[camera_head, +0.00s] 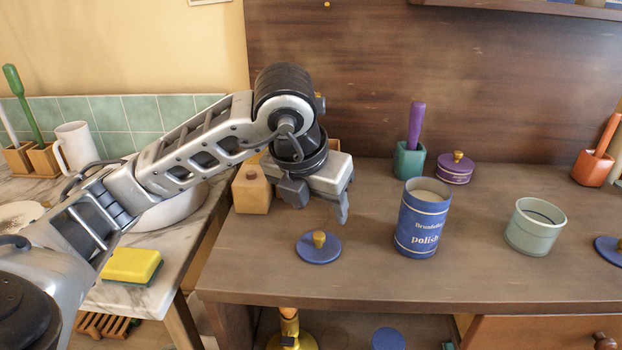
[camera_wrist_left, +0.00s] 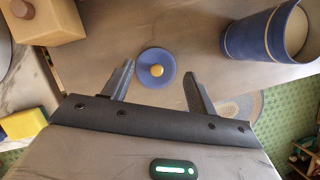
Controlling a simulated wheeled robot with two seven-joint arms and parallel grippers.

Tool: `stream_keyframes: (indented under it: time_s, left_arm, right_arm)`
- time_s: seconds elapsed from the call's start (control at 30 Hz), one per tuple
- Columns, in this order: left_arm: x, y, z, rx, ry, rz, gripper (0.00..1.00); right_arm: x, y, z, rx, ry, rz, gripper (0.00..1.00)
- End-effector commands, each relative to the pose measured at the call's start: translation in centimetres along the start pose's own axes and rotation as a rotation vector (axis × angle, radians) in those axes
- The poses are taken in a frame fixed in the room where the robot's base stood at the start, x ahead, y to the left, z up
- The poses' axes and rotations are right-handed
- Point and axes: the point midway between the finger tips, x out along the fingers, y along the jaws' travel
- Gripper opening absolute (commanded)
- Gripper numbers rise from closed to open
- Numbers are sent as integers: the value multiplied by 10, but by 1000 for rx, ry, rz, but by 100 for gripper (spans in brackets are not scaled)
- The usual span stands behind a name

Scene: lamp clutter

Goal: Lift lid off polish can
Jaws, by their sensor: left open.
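The blue polish can (camera_head: 422,222) stands upright on the brown desk, its top open and showing a pale inside. It also shows at the upper right of the left wrist view (camera_wrist_left: 250,38). A round blue lid with a brass knob (camera_head: 318,250) lies on the desk to the left of the can, apart from it. My left gripper (camera_head: 318,207) is open and empty above the desk, near the lid. In the left wrist view the lid (camera_wrist_left: 146,76) appears between the two spread fingertips, not touched as far as I can tell. My right gripper is not in view.
A wooden block (camera_head: 252,192) stands left of my gripper. A purple lidded pot (camera_head: 455,170), a teal holder (camera_head: 408,160) and a pale green open can (camera_head: 532,232) stand behind and right of the polish can. A yellow sponge (camera_head: 133,264) lies on the marble counter. The desk's front is clear.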

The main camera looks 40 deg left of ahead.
Motion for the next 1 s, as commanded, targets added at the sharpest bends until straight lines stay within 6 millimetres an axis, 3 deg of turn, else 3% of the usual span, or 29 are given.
stream_keyframes:
  time_s: [0.07,0.1,0.5,0.7,1.0]
  left_arm:
    - [0,0,0,0,0,0,58]
    - [0,0,0,0,0,0,58]
    - [-103,1,4,0,-9,2,58]
    - [-141,1,2,-2,-5,2,58]
    - [-160,0,0,-1,0,0,58]
  right_arm:
    - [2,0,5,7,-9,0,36]
    - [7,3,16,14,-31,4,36]
    - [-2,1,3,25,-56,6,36]
    - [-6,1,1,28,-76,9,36]
    - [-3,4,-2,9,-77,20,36]
